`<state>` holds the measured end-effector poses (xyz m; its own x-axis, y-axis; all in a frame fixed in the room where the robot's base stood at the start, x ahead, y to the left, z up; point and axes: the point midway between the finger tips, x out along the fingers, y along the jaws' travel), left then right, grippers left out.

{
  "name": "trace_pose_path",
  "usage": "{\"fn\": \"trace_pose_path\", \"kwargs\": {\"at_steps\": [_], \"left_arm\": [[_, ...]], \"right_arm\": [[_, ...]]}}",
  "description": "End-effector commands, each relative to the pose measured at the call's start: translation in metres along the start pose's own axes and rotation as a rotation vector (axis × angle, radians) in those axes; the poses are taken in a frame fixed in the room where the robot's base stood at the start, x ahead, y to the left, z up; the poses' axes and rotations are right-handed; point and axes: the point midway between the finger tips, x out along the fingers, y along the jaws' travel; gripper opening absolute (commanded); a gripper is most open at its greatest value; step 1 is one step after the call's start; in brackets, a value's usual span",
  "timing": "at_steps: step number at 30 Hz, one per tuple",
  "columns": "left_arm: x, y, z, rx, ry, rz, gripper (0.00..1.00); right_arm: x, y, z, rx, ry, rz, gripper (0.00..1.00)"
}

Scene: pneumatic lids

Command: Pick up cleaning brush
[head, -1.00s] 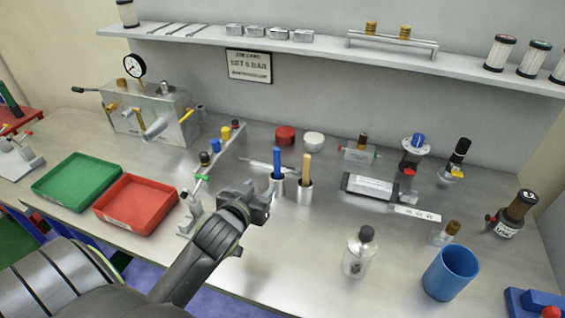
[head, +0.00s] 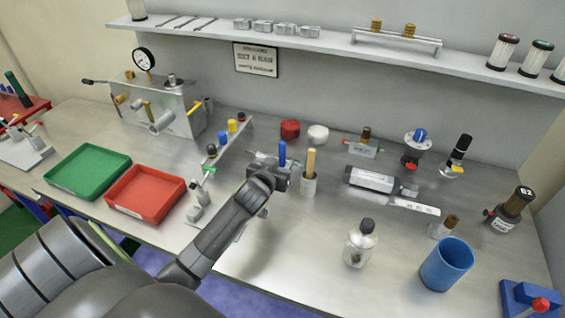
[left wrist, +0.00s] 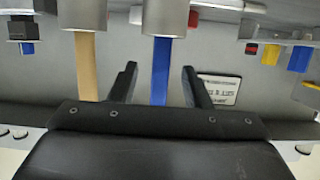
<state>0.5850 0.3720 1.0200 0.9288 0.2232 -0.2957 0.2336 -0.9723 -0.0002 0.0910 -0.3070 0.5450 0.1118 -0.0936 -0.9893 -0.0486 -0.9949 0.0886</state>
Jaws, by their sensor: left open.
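Two handled tools stand upright in metal cups on the bench. One has a blue handle (head: 282,152), the other a tan wooden handle (head: 310,162); their working ends are hidden in the cups, so I cannot tell which is the cleaning brush. My left gripper (head: 276,174) is at the blue handle and covers its cup in the head view. In the left wrist view, which looks upside down, the open fingers (left wrist: 160,88) stand either side of the blue handle (left wrist: 161,72) with gaps. The tan handle (left wrist: 87,68) is outside them. My right gripper is not in view.
The tan tool's cup (head: 308,185) stands close to the right of my gripper. A valve rail (head: 228,146) is to the left, with red (head: 146,192) and green (head: 88,170) trays beyond. A clear bottle (head: 361,245) and blue cup (head: 447,265) stand at right front.

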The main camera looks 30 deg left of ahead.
Motion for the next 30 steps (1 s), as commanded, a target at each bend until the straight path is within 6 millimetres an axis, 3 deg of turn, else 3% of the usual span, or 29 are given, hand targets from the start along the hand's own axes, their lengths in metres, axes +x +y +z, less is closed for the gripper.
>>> {"fn": "trace_pose_path", "kwargs": {"at_steps": [15, 25, 30], "left_arm": [[0.047, -0.001, 0.003, -0.001, 0.000, 0.000, 0.44], [0.051, -0.001, 0.004, 0.000, 0.000, 0.000, 0.44], [0.051, -0.001, 0.004, 0.000, 0.000, 0.000, 0.24]], "right_arm": [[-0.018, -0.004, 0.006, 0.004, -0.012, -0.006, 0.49], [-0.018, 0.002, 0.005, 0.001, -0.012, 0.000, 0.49], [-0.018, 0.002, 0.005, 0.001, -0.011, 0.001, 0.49]]}}
